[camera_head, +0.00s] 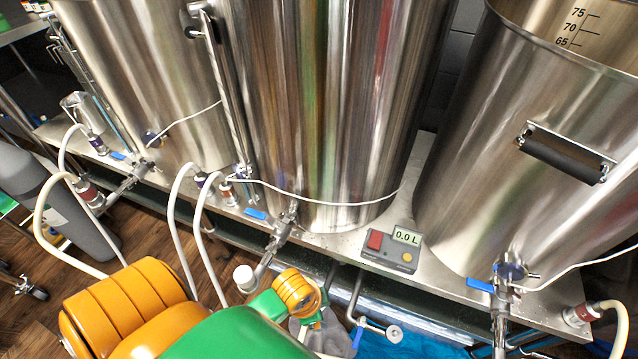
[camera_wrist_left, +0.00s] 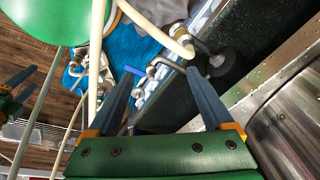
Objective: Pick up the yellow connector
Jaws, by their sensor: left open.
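I cannot make out a yellow connector in either view. The yellow-orange parts at the bottom left of the head view belong to my own green and orange arm. My left gripper (camera_wrist_left: 162,74) shows in the left wrist view with its two dark fingers spread wide and nothing between the tips. Beyond them are a pale hose (camera_wrist_left: 93,60), metal pipe fittings and a blue sheet (camera_wrist_left: 122,45). In the head view my arm hides the left fingers. At the left edge of the wrist view, dark finger-like parts with orange bases appear to be my right gripper (camera_wrist_left: 22,87).
Large steel vessels (camera_head: 320,100) stand on a metal bench (camera_head: 335,240). A meter reading 0.0 L (camera_head: 392,248) sits at its front. Valves with blue handles (camera_head: 256,214) and pale hoses (camera_head: 205,240) stick out along the edge. A grey cylinder (camera_head: 50,200) stands on the wooden floor at left.

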